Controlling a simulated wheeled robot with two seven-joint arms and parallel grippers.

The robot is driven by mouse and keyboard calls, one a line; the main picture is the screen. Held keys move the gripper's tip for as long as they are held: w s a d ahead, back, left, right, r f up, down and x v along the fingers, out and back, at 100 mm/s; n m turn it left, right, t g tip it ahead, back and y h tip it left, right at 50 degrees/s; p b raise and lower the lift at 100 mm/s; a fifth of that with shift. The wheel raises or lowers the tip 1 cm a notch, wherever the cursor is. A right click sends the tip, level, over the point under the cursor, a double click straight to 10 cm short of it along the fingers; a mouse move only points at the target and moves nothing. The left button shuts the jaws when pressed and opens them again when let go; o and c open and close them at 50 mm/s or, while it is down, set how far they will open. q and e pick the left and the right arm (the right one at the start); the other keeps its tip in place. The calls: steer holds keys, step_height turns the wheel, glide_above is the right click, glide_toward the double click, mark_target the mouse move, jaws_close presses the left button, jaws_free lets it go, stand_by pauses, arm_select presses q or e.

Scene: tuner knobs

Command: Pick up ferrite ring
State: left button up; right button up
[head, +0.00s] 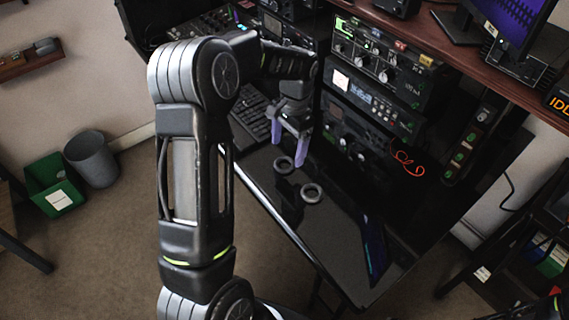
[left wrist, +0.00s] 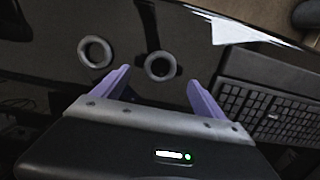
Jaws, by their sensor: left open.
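Two grey rings lie apart on the glossy black desk top (head: 345,235). The nearer-to-keyboard ring (head: 275,167) shows just beyond my left gripper's fingertips in the head view. The other ring (head: 303,196) lies lower and to the right. They look alike, and I cannot tell which is the ferrite ring. My left gripper (head: 289,148) has purple fingers, is open and empty, and points down above the desk. In the left wrist view, the keyboard-side ring (left wrist: 149,66) is between the purple fingers (left wrist: 158,80), and the other ring (left wrist: 82,52) is left of them. My right gripper is not seen.
A black keyboard (head: 250,122) lies beside the left gripper. Stacked radio units (head: 370,100) stand behind the desk's right side, with an orange cable (head: 405,160) hanging in front. A shelf with a monitor (head: 513,22) is above. The desk's front is mostly clear.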

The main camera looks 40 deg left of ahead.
mark_target(284, 166)
arm_select(q)
steer(key=f, duration=0.4)
steer(key=shift+s+a+f, duration=0.1)
steer(key=shift+s+f, duration=0.05)
steer(key=shift+s, duration=0.2)
steer(key=c, duration=1.5)
step_height(284, 166, up, 10)
steer(key=shift+r, duration=0.1)
stand_by(0.6)
